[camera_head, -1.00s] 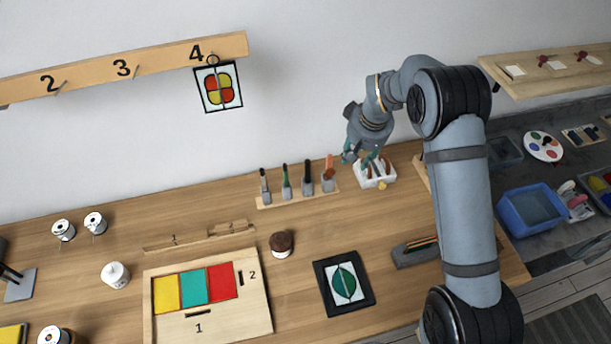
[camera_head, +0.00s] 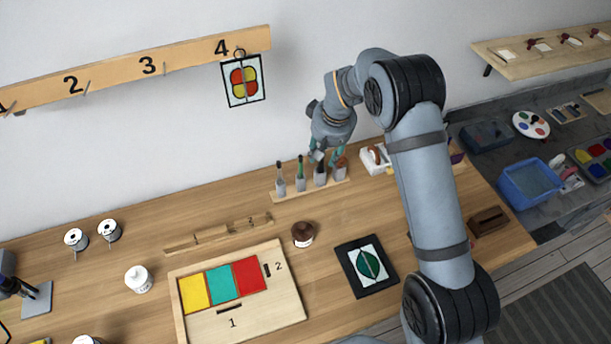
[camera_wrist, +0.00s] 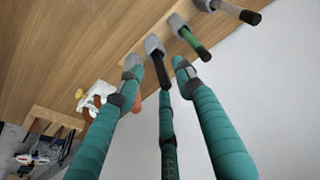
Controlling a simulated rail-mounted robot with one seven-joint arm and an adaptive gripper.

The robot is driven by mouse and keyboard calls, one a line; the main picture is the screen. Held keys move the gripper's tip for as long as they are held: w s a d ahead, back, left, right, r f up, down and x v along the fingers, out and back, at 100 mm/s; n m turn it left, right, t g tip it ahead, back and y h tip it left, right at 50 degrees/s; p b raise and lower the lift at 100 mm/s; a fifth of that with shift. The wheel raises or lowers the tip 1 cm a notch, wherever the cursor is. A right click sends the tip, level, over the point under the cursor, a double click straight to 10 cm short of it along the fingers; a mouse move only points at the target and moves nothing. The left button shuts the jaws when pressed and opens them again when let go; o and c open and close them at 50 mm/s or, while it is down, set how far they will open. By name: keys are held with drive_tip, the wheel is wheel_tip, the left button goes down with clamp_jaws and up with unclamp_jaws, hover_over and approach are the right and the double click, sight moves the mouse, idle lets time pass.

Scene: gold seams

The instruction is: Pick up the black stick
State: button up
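The black stick (camera_wrist: 165,70) stands in a grey holder in the wrist view, between my spread teal fingertips. In the head view the black stick (camera_head: 320,167) is third from the left in a wooden rack (camera_head: 289,194), partly hidden by my fingers. My gripper (camera_head: 325,157) is above it, pointing down. In the wrist view my gripper (camera_wrist: 158,68) is open, with a gap on both sides of the stick. A green stick (camera_wrist: 194,44) and a dark-tipped stick (camera_wrist: 238,12) stand on one side. An orange stick (camera_wrist: 137,102) is behind the left finger.
A white box (camera_head: 375,160) is just right of the rack. A brown jar (camera_head: 303,234), a framed leaf panel (camera_head: 367,266) and a board with coloured tiles (camera_head: 290,303) lie in front. A glass panel (camera_head: 243,82) hangs from the wall rail above left.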

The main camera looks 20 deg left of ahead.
sight(321, 167)
drive_tip(key=shift+f+p, duration=0.4)
drive_tip(key=shift+f, duration=0.45)
drive_tip(key=p+x, duration=0.1)
drive_tip(key=x, duration=0.2)
drive_tip(key=shift+w+a+f, duration=0.1)
drive_tip(key=shift+w+f, duration=0.05)
drive_tip(key=shift+c, duration=1.1)
clamp_jaws()
